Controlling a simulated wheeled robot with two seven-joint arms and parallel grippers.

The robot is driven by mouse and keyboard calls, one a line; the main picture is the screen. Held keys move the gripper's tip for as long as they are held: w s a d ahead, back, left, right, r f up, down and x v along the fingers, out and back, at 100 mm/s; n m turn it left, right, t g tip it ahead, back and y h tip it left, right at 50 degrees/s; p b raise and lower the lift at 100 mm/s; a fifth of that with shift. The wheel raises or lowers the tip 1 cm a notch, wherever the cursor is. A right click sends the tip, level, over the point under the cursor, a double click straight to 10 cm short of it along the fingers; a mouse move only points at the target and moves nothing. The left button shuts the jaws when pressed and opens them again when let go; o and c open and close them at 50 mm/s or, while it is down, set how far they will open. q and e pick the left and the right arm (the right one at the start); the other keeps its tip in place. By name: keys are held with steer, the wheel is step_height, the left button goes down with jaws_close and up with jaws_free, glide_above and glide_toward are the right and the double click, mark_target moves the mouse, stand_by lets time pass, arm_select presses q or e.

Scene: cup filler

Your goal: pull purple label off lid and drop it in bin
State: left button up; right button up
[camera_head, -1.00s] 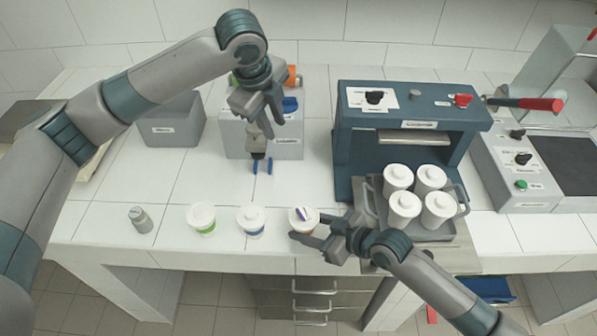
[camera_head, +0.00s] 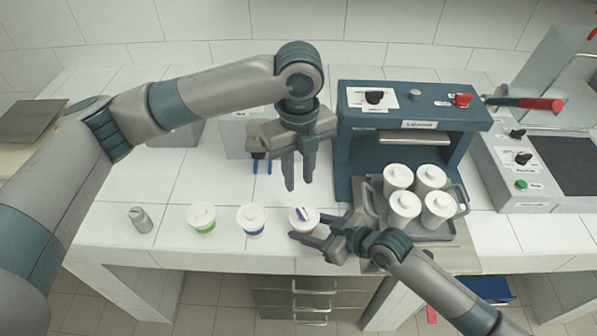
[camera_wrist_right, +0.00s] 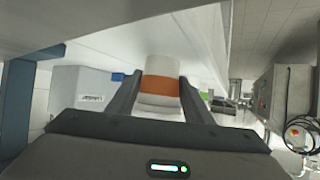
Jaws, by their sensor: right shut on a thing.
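A white lidded cup with an orange band stands at the front of the counter. Its white lid (camera_head: 296,221) carries the small purple label (camera_head: 304,214). My right gripper (camera_head: 308,237) is shut around this cup from the right; the cup (camera_wrist_right: 159,88) shows between the fingers in the right wrist view. My left gripper (camera_head: 299,184) points down above and behind the lid, fingers slightly apart and empty, not touching the label. A grey bin (camera_head: 186,134) stands at the back left, mostly hidden by my left arm; its marking is not readable.
A second grey box (camera_head: 236,140) is partly hidden. A blue machine (camera_head: 400,125) and a tray (camera_head: 430,232) of several white cups stand right.

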mark_target(298, 211)
arm_select(q)
step_height(298, 211, down, 12)
steer(key=shift+r, duration=0.1)
stand_by(0.5)
jaws_close()
steer(key=shift+r, duration=0.2)
stand_by(0.9)
steer(key=shift+r, duration=2.4)
arm_select(e)
steer(key=o, duration=0.9)
